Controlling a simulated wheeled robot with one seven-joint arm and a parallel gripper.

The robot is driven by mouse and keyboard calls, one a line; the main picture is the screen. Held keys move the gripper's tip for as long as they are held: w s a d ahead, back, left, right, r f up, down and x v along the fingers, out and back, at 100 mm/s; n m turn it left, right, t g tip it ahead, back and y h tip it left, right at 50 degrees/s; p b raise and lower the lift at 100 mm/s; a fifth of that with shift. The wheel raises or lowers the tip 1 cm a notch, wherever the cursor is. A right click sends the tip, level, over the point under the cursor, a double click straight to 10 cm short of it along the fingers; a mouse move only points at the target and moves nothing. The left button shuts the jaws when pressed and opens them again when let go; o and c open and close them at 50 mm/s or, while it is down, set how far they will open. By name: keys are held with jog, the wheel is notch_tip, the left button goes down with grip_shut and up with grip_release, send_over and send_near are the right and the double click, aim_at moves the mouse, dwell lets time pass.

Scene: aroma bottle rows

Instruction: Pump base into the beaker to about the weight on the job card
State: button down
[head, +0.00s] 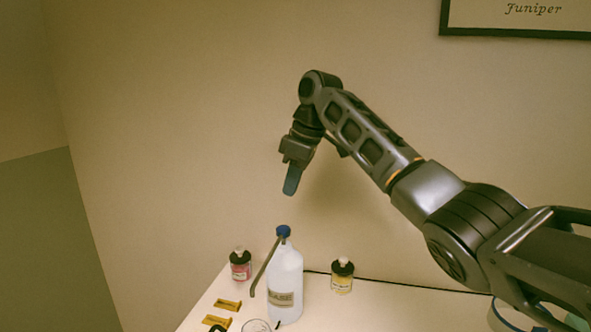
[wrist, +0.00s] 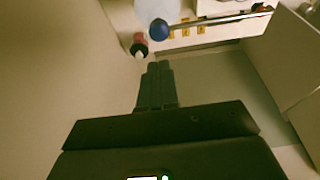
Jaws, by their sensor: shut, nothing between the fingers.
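The white base bottle (head: 287,287) stands upright on the table, with a label reading "BASE". Its blue pump top (head: 283,231) has a long grey spout slanting down to the left. The beaker (head: 256,325) is clear glass, below the spout, and cut off by the bottom edge of the head view. My gripper (head: 291,181) is above the pump top, pointing down, shut and empty, with clear space between. In the wrist view the shut fingers (wrist: 158,84) point toward the blue pump top (wrist: 159,28). The job card and any weight reading are not legible.
Yellow-brown labels (head: 228,304) lie at the table's left. A framed "Juniper" sign (head: 525,12) hangs on the wall. The air around my gripper is free.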

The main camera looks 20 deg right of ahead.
aim_at(283, 227)
jog(key=x, duration=0.4)
jog(key=p+x, duration=0.1)
jog(key=x, duration=0.2)
jog(key=shift+s+d+f, duration=0.1)
jog(key=shift+s+d, duration=0.2)
jog(key=shift+d, duration=0.05)
jog(key=shift+f, duration=0.7)
